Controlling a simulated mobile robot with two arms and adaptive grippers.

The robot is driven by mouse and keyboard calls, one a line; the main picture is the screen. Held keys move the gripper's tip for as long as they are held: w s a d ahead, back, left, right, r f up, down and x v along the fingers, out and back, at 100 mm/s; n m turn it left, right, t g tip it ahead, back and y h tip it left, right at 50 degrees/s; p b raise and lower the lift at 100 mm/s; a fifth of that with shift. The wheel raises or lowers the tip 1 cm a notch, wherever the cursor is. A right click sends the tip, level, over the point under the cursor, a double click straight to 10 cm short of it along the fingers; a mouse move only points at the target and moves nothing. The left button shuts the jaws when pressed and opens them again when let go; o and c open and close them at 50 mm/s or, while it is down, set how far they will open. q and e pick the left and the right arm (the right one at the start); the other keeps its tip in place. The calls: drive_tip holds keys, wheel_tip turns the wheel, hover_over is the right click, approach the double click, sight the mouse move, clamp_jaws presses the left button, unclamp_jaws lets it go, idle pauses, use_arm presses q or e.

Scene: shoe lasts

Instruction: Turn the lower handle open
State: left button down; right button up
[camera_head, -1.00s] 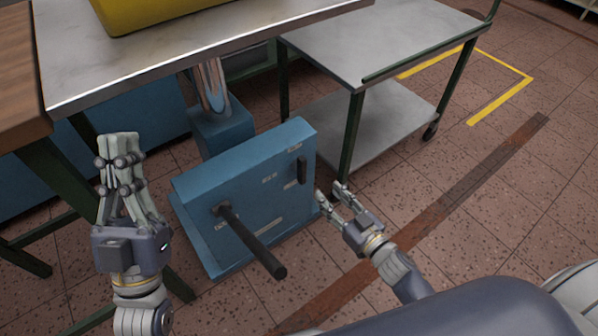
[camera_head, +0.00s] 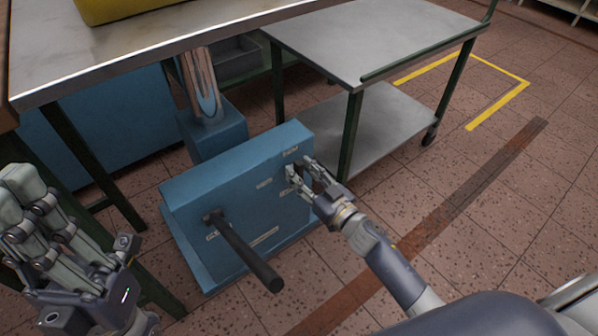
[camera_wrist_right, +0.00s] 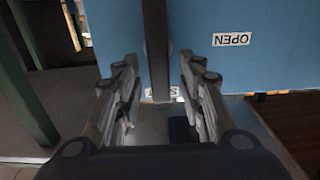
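A blue box (camera_head: 245,200) on the floor carries two black handles on its sloping front face. A long black lever (camera_head: 248,255) sticks out from its lower left. A small black handle sits at its upper right, mostly hidden by my right gripper (camera_head: 306,172). In the right wrist view this dark upright handle (camera_wrist_right: 156,45) lies between the two open fingers, and I see no finger touching it.
A metal-topped table (camera_head: 150,50) stands behind the box, with a yellow object (camera_head: 130,10) on it. A grey two-shelf cart (camera_head: 375,40) stands behind and to the right. The tiled floor (camera_head: 480,210) at the right is clear.

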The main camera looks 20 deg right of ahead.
drive_tip(key=shift+x, duration=0.8)
drive_tip(key=shift+c, duration=0.6)
clamp_jaws()
